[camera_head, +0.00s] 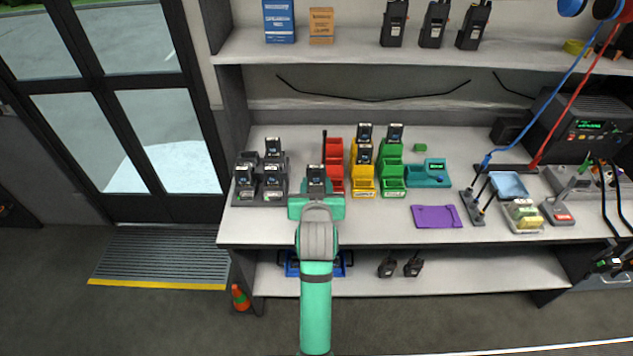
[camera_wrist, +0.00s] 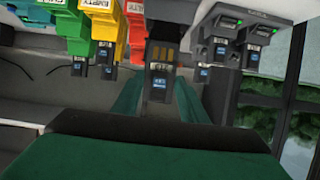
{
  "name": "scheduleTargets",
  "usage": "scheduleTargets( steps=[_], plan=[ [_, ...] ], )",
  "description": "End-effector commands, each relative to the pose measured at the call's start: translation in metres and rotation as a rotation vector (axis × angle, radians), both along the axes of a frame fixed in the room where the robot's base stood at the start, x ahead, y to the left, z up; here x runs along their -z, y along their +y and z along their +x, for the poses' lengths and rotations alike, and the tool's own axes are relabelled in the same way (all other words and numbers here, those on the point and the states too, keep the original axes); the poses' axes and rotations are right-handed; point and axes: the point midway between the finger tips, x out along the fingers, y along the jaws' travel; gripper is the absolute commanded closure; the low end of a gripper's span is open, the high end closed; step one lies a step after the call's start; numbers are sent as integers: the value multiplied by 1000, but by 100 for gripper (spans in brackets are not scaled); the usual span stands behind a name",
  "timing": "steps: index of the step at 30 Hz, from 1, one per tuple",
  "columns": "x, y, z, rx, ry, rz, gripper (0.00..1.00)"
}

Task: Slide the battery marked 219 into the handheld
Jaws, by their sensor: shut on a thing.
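My gripper (camera_head: 316,200) is above the front of the bench, shut on a dark battery (camera_head: 316,178). In the wrist view the battery (camera_wrist: 160,80) sits between the green fingers, with gold contacts and a small blue-white label showing. Its number is too small to read. A thin black antenna (camera_head: 324,143) rises behind the battery, left of the red bins. It may belong to the handheld, whose body is mostly hidden by the battery and gripper. I cannot tell whether the battery touches it.
Several batteries stand in a dark charger rack (camera_head: 260,185) at left. Red (camera_head: 335,152), yellow (camera_head: 362,182) and green bins (camera_head: 392,170) stand close at right, some holding batteries. A teal tray (camera_head: 428,174) and purple mat (camera_head: 437,217) lie farther right. Radios (camera_head: 434,24) stand on the upper shelf.

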Motion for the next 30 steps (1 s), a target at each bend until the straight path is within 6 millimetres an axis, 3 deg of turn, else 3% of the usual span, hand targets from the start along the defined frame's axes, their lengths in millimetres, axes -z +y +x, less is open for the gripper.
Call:
scheduleTargets(
  steps=[30],
  plan=[
    [39,0,0,0,-1,0,85]
  ],
)
